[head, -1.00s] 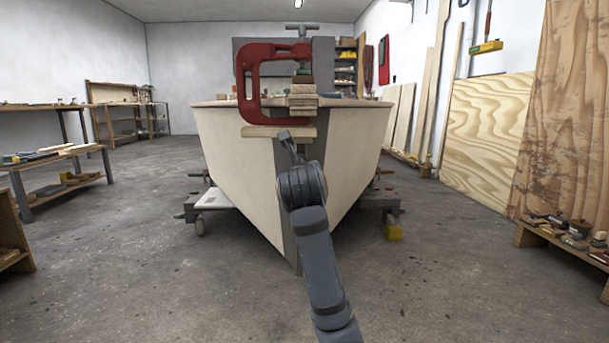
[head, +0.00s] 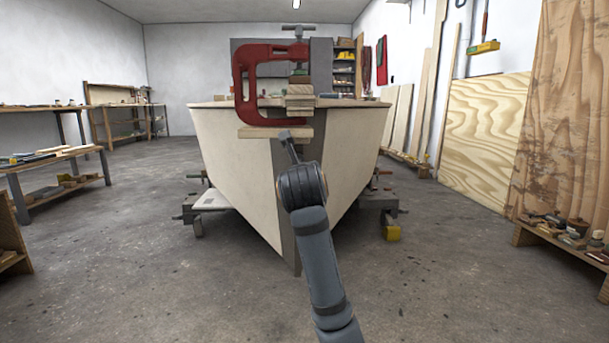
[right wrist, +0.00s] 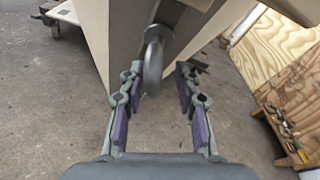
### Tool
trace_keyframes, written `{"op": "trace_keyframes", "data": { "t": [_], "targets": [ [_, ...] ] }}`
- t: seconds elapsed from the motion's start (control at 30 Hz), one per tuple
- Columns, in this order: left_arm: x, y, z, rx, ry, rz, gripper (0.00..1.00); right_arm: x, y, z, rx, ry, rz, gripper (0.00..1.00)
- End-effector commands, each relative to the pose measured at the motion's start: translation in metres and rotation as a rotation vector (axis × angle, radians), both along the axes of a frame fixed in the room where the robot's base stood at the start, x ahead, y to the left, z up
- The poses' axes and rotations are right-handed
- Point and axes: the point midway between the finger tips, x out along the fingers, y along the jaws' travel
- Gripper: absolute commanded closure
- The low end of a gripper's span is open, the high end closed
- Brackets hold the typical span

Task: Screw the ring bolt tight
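The ring bolt (right wrist: 153,68) is a grey metal ring at the hull's stem, seen near edge-on in the right wrist view. My right gripper (right wrist: 158,72) is open, with one finger to the left of the ring and one to the right. Gaps show between the ring and both fingers. In the head view my right gripper (head: 290,143) is at the bow, just below the clamp, and I cannot make out the ring bolt there. My left gripper is not in view.
The plywood hull (head: 230,165) stands on a wheeled trolley (head: 208,203). A red clamp (head: 241,90) grips wooden blocks at the top of the bow, with a wooden strip (head: 258,132) just above my gripper.

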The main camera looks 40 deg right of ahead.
Motion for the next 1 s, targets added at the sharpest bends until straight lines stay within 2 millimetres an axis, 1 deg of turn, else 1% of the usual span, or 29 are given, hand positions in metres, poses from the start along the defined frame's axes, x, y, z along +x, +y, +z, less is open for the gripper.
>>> {"op": "trace_keyframes", "data": {
  "t": [0.07, 0.17, 0.27, 0.4, 0.53, 0.73, 1.0],
  "targets": [
    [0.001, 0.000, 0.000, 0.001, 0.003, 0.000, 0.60, -0.002, 0.002, 0.001, 0.000, -0.002, 0.002, 0.67],
    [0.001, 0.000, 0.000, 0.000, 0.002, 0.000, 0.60, -0.012, 0.011, 0.003, 0.001, -0.003, 0.004, 0.67],
    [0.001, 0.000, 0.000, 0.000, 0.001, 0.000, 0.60, -0.031, 0.025, 0.007, 0.005, -0.007, 0.007, 0.67],
    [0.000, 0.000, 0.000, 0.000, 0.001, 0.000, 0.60, -0.062, 0.046, 0.012, 0.010, -0.006, 0.007, 0.67],
    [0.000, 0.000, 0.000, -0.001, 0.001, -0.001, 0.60, -0.080, 0.058, 0.015, 0.008, -0.003, 0.004, 0.67],
    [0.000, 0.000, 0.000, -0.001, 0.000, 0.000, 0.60, -0.094, 0.067, 0.018, 0.002, -0.002, 0.001, 0.67],
    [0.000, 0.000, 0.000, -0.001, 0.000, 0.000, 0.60, -0.097, 0.068, 0.019, 0.000, 0.000, -0.003, 0.67]
  ]
}}
